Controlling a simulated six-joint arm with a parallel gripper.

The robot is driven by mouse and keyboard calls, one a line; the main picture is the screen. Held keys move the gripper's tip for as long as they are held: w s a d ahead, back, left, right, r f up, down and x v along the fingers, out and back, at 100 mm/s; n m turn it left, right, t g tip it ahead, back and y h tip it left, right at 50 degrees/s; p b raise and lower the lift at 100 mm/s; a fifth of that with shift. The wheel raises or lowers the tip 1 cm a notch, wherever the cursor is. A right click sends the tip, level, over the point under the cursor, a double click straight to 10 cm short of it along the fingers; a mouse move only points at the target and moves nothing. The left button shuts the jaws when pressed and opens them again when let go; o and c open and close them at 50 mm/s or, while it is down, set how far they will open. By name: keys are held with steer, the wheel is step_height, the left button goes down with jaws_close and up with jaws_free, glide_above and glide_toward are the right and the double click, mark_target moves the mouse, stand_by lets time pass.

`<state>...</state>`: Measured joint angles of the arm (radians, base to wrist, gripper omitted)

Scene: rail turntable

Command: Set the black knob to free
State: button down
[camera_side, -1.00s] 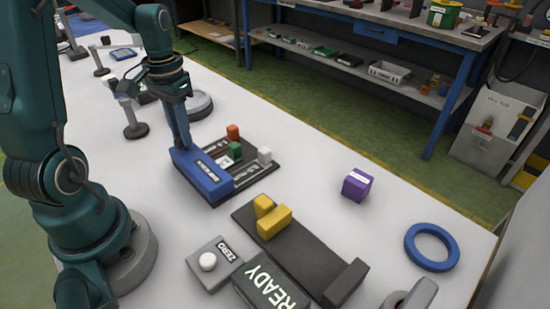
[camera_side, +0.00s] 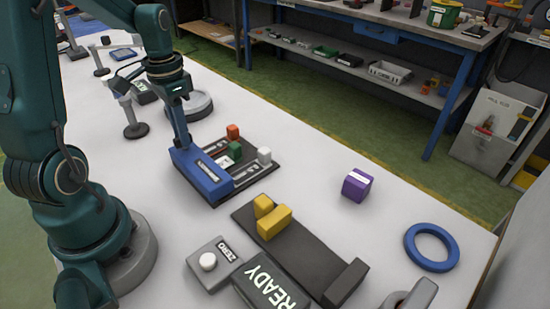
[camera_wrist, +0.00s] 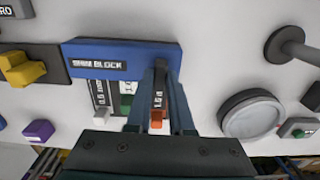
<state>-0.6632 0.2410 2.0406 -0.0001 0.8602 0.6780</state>
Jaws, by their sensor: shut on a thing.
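My gripper (camera_side: 186,145) points down with its fingertips at the far left end of the blue shim block (camera_side: 212,176). In the wrist view the two fingers (camera_wrist: 160,68) come close together at the right end of the blue block (camera_wrist: 95,65). They are shut on a small dark part there, which I take to be the black knob; the fingers hide nearly all of it. No free mark can be read. Beside the block, dark strips carry a red tab (camera_side: 232,131), a green tab (camera_side: 235,149) and a white tab (camera_side: 264,155).
A round grey disc (camera_side: 190,106) and a grey post (camera_side: 134,118) stand behind. Yellow pieces (camera_side: 272,221) sit on a dark rail (camera_side: 300,251). A purple cube (camera_side: 357,185), blue ring (camera_side: 432,247) and white button box (camera_side: 215,262) lie nearer. Bare white table surrounds the cube.

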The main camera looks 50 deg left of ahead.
steer(key=c, duration=0.8)
jaws_free()
steer(key=shift+r, duration=0.1)
steer(key=shift+r, duration=2.55)
